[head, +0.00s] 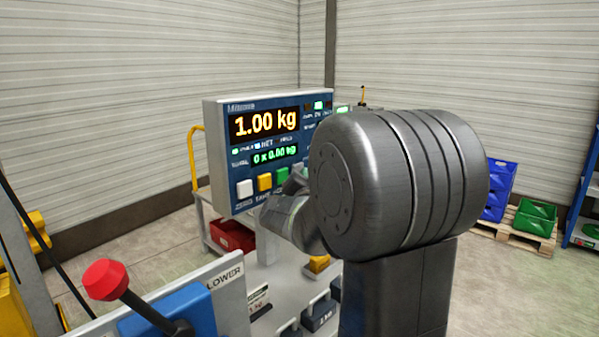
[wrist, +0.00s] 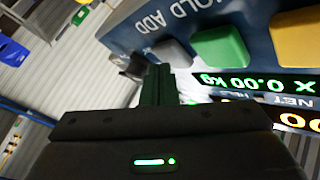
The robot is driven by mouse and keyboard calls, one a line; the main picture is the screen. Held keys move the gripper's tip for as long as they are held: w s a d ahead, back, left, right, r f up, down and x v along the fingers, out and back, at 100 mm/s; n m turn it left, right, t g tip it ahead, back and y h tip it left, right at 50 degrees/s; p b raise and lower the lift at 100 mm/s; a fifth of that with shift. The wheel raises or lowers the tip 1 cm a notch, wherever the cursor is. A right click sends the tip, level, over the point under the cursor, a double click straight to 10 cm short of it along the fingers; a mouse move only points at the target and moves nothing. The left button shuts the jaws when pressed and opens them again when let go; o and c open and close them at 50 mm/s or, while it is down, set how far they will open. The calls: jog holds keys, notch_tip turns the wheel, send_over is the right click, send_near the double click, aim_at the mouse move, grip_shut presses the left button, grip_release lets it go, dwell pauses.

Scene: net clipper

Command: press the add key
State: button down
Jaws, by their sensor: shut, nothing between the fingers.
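The scale's indicator panel (head: 220,150) is a blue-faced box that reads 1.00 kg, with a total line of 0 x 0.00 kg. Its lower row has a white key (head: 244,188), a yellow key (head: 264,182) and a green key (head: 281,176). In the wrist view the grey add key (wrist: 172,51) sits by the ADD lettering, beside the green key (wrist: 220,47). My gripper (wrist: 158,72) is shut and empty, its fingertips at the lower edge of the grey key in that view. I cannot tell whether they touch it. In the head view my arm hides much of that area.
A red-knobbed lever (head: 105,280) stands at the front left, near a LOWER label. A red bin (head: 232,235) is below the panel. Blue bins (head: 498,180) and green bins (head: 535,216) stand on a pallet at the right. Open floor lies at the left.

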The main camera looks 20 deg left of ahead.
jog(key=shift+w+a, duration=0.1)
jog(key=shift+a, duration=0.15)
dwell(0.6)
jog(key=shift+s+d+b, duration=0.25)
jog(key=shift+d+b, duration=0.3)
jog(key=shift+d, duration=0.2)
jog(key=shift+d, duration=0.1)
jog(key=d+b, duration=0.1)
jog(key=s+d+b, duration=0.1)
jog(key=d, duration=0.1)
jog(key=d+b, duration=0.1)
jog(key=shift+s+d, duration=0.3)
jog(key=shift+s, duration=0.05)
jog(key=shift+a, duration=0.1)
